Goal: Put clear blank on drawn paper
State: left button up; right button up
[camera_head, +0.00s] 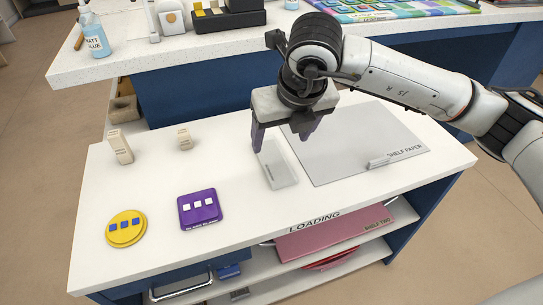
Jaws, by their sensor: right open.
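A pale, see-through rectangular blank (283,172) lies on the white worktop, just left of a large grey sheet marked SHELF PAPER (350,133). No drawn outline can be made out on the sheet, part of which is hidden by my arm. My right gripper (280,144) points down over the far end of the blank, its two dark fingers apart. I cannot tell whether the fingers touch the blank or the worktop. My left gripper is not in view.
A purple tile (200,218), a yellow disc (126,238) and two small upright blocks (121,155) (184,142) stand to the left. Behind is a higher bench (220,52) with a glue bottle (95,35).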

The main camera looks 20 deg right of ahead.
aim_at(273, 159)
jog(key=x, duration=0.9)
jog(key=shift+a+f+b, duration=0.1)
jog(key=shift+f+b, duration=0.1)
jog(key=shift+b, duration=0.15)
jog(key=shift+c, duration=0.2)
